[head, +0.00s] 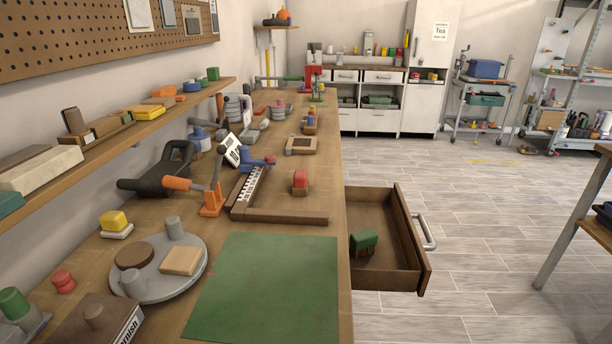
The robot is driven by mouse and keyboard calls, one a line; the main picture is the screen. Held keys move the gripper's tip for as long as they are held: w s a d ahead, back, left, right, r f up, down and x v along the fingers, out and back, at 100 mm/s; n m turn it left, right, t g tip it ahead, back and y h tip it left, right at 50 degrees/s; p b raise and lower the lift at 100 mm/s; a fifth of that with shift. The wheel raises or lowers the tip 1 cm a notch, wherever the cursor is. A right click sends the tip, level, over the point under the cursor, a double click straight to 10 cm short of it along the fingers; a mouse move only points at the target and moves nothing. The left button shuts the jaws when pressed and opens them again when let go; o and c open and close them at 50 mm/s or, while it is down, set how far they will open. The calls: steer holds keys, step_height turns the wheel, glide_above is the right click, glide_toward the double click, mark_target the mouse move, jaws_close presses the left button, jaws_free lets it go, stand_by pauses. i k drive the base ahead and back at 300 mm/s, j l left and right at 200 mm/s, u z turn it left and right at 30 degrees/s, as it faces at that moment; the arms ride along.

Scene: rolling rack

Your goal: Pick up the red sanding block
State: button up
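A small red block (300,178) with a brown lower part stands on the workbench (325,165), near its right edge and just behind the wooden ledge; it looks like the red sanding block. Another small red, rounded piece (63,281) sits at the near left of the bench. My gripper is not in view.
A green mat (265,290) lies bare at the front. An open drawer (405,245) holding a green brush (363,242) juts out right of the bench. A round grey tray (158,285) and a black-and-orange tool (178,182) lie left. Floor (480,235) at right is clear.

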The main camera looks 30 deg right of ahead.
mark_target(301, 182)
steer(key=i+l, duration=0.3)
steer(key=l, duration=0.15)
steer(key=i+l, duration=0.25)
steer(key=l, duration=0.2)
steer(key=i+l, duration=0.3)
steer(key=l, duration=0.2)
